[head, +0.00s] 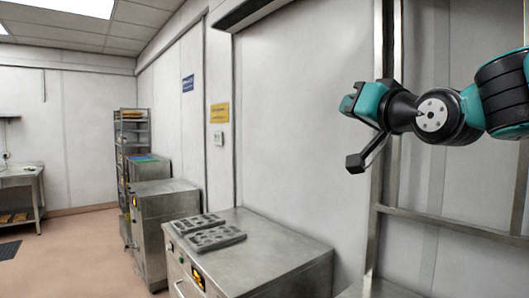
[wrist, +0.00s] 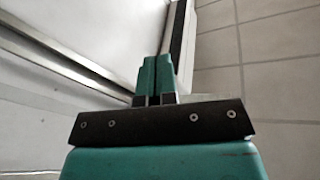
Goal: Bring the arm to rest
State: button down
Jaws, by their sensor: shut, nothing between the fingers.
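My gripper (head: 350,104) is at the upper right of the head view, raised in front of the pale wall panels. My arm reaches in from the right edge, in black and teal links. In the wrist view the two teal fingers (wrist: 152,77) are together, with nothing between them. The wrist view looks past them to wall panels and the tiled ceiling. A black bracket on my wrist hangs below the gripper in the head view. Nothing touches the fingers.
A steel cabinet (head: 285,262) with two grey moulds (head: 205,232) on top stands below and left of my gripper. A second steel cabinet (head: 165,200) and a rack (head: 130,135) stand behind. A metal frame (head: 440,222) stands near my arm.

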jog(key=s+a+f+n+g, duration=0.1)
jog(key=s+f+g, duration=0.2)
jog(key=f, duration=0.4)
jog(key=s+a+f+n+g, duration=0.1)
jog(key=s+a+f+g, duration=0.15)
jog(key=f, duration=0.35)
jog(key=s+d+f+n+g+h+b, duration=0.1)
jog(key=s+f+n+g, duration=0.4)
jog(key=s+f+g, duration=0.8)
jog(key=s+d+f+h, duration=0.1)
jog(key=s+f+h, duration=0.1)
jog(key=s+f, duration=0.5)
jog(key=shift+s+b, duration=0.35)
jog(key=shift+s, duration=1.4)
jog(key=shift+r, duration=0.1)
